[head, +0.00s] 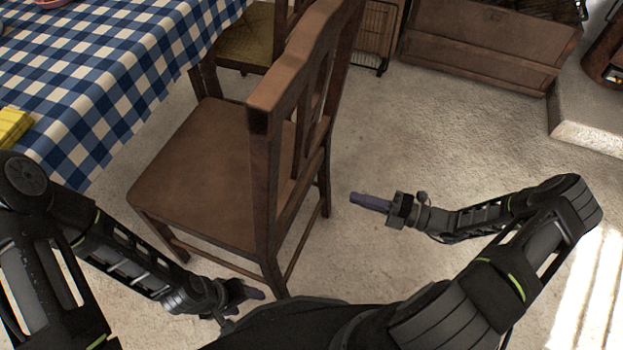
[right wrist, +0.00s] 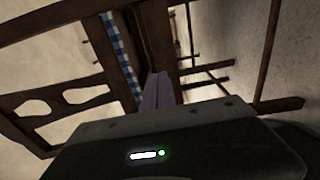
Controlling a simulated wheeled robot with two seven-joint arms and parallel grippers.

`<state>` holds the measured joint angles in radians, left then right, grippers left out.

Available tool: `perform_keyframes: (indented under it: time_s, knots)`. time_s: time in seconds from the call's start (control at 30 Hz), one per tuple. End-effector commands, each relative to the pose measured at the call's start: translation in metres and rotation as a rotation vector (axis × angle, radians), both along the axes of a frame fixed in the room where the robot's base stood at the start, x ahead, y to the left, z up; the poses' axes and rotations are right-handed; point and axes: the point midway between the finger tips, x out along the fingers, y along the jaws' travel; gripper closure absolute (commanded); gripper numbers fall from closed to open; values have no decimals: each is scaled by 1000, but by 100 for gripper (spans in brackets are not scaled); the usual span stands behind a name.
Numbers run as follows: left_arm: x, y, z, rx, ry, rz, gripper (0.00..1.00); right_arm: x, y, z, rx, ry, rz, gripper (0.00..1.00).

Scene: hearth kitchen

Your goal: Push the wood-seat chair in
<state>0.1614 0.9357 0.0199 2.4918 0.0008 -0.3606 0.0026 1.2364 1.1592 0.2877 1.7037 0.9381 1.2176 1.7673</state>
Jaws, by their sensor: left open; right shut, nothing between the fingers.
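The wood-seat chair (head: 195,165) stands upright at the table's right side in the head view. Its seat faces the checked tablecloth (head: 85,75), and its slatted back (head: 262,160) is on the side away from the table. My right gripper (head: 358,198) is shut and empty, to the right of the chair back and apart from it. In the right wrist view my right gripper (right wrist: 158,88) points toward dark wooden bars of furniture.
A second chair with a woven seat (head: 245,42) stands beyond the wood-seat chair. A wooden chest (head: 480,45) and a raised stone slab (head: 590,120) lie at the back right. A yellow cloth (head: 14,124) is on the table. Floor right of the chair is clear.

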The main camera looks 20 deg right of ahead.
Motion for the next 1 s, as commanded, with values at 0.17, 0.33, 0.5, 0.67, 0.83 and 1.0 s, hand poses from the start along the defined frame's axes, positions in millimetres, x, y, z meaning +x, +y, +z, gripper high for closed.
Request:
perform_keyframes:
  time_s: [0.17,0.33,0.5,0.67,0.83,1.0]
  knots:
    - [-1,-1,2,-1,1,-2,38,22,33,1,5,-2,3,100]
    - [-1,-1,2,-1,1,-2,38,44,63,1,2,0,4,100]
    - [-1,-1,2,-1,1,-2,38,58,82,0,1,0,2,100]
    - [-1,-1,2,-1,1,-2,38,62,87,0,0,0,1,100]
    - [-1,-1,2,-1,1,-2,38,62,87,0,0,0,0,100]
    - [-1,-1,2,-1,1,-2,38,62,87,0,0,0,0,100]
